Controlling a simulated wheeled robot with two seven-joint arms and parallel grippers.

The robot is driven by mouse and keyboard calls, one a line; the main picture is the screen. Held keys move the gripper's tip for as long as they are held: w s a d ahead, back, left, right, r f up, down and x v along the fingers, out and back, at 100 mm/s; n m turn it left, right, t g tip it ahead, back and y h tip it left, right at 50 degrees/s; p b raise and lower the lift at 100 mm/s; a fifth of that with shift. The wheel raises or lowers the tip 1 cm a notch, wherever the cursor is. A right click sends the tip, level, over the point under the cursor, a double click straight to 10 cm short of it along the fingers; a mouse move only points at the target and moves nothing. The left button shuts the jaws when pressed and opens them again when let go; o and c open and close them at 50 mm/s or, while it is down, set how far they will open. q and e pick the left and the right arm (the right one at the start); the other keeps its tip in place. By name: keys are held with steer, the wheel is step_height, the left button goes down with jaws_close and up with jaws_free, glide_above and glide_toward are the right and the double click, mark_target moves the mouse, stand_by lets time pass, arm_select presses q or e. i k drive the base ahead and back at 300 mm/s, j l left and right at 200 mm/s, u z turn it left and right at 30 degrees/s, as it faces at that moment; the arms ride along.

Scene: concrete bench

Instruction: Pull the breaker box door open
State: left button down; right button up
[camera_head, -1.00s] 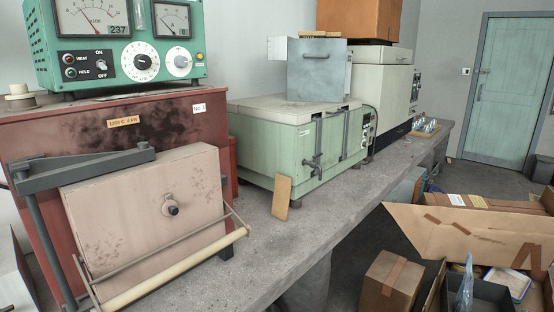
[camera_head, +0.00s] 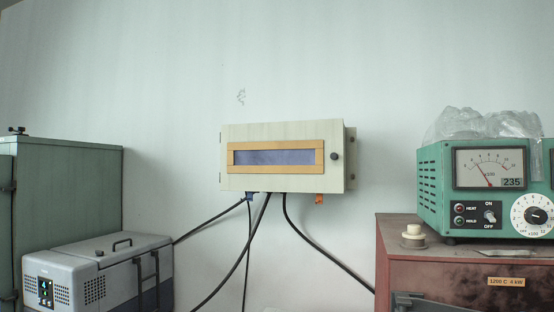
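The breaker box (camera_head: 282,129) is a cream, wide box fixed to the pale wall, in the middle of the head view. Its front door has an orange-framed window (camera_head: 272,157) with a bluish pane. A small dark round knob (camera_head: 334,156) sits near the door's right edge. Small dark hinges show along the left edge. The door looks shut or nearly so; a further part of the box shows behind its right edge. Neither of my grippers is in view.
Black cables (camera_head: 330,255) hang below the box. A grey portable cooler-like unit (camera_head: 98,268) and a green cabinet (camera_head: 70,190) stand at left. At right, a green meter unit (camera_head: 430,190) sits on a reddish furnace (camera_head: 430,275). The wall around the box is clear.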

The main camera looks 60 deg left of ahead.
mark_target(324, 173)
steer(key=u, duration=2)
steer(key=i+u, duration=0.15)
steer(key=k+j, duration=0.05)
